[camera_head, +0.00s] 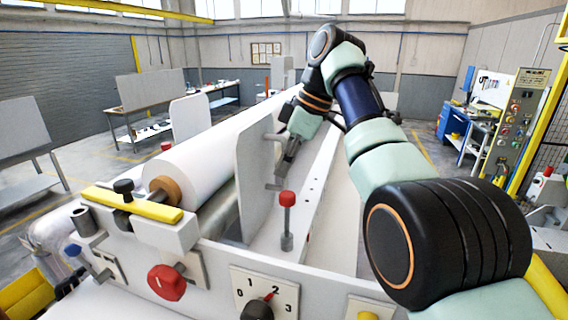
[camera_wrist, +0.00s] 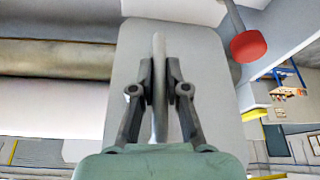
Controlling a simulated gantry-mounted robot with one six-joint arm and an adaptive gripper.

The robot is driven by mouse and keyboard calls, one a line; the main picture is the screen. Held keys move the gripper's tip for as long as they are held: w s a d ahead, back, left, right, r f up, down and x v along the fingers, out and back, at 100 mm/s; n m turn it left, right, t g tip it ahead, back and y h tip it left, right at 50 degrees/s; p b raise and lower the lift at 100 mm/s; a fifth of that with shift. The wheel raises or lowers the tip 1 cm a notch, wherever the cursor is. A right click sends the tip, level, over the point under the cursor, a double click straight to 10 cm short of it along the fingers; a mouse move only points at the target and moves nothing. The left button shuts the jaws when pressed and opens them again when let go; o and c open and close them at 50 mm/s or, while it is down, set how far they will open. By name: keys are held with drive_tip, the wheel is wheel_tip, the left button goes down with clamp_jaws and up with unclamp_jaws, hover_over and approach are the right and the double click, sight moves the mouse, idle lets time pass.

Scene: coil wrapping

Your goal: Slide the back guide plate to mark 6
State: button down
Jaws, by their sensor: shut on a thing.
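A tall light grey guide plate (camera_head: 253,180) with rounded corners stands upright beside the white roll in the head view. It fills the middle of the wrist view (camera_wrist: 200,45). I take it for the back guide plate. My gripper (camera_head: 284,163) is at its right face. In the wrist view my gripper (camera_wrist: 160,80) has its two fingers shut on the plate's upright grey handle (camera_wrist: 159,48), one finger on each side. Small dark marks (camera_head: 308,188) run along the white bed to the right of the plate; no numbers are readable there.
A red-knobbed lever (camera_head: 287,199) stands close to the plate's near edge; a red knob (camera_wrist: 248,46) shows in the wrist view. A white roll (camera_head: 215,145) lies left of the plate. A numbered dial (camera_head: 263,291) and red knob (camera_head: 166,282) are on the front panel.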

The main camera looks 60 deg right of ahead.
drive_tip(key=shift+a+r, duration=0.1)
drive_tip(key=shift+a, duration=0.05)
drive_tip(key=c, duration=1.2)
unclamp_jaws()
drive_tip(key=shift+a, duration=0.1)
